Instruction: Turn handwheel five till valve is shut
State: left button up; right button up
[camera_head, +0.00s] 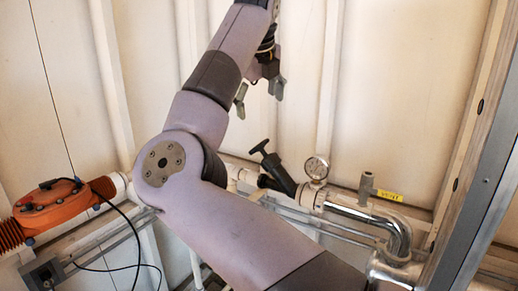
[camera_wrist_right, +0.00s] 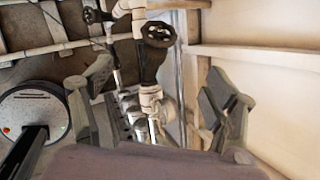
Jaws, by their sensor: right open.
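A black handwheel (camera_head: 259,146) sits on a tilted black valve stem on the pipe run, behind my right arm in the head view. A black handwheel (camera_wrist_right: 158,34) on a dark valve also shows in the wrist view, ahead of and between the fingers. No number is readable, so I cannot tell which wheel is five. My right gripper (camera_head: 259,94) is open and empty, above the valve in the head view and apart from it. Its two spread fingers (camera_wrist_right: 160,85) also show in the wrist view. My left gripper is out of view.
A round gauge (camera_head: 316,168), a shiny bent pipe (camera_head: 400,235) and a yellow label (camera_head: 390,196) lie right of the valve. An orange actuator (camera_head: 52,205) with black cables stands left. A second dark handwheel (camera_wrist_right: 92,15) is farther off. Pale walls stand close behind.

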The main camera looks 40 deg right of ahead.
aim_at(259, 147)
jog(key=p+x, duration=0.3)
jog(key=x, duration=1.4)
jog(key=shift+w+f, duration=0.1)
jog(key=shift+f, duration=0.05)
jog(key=shift+c, duration=0.4)
jog(key=c, duration=1)
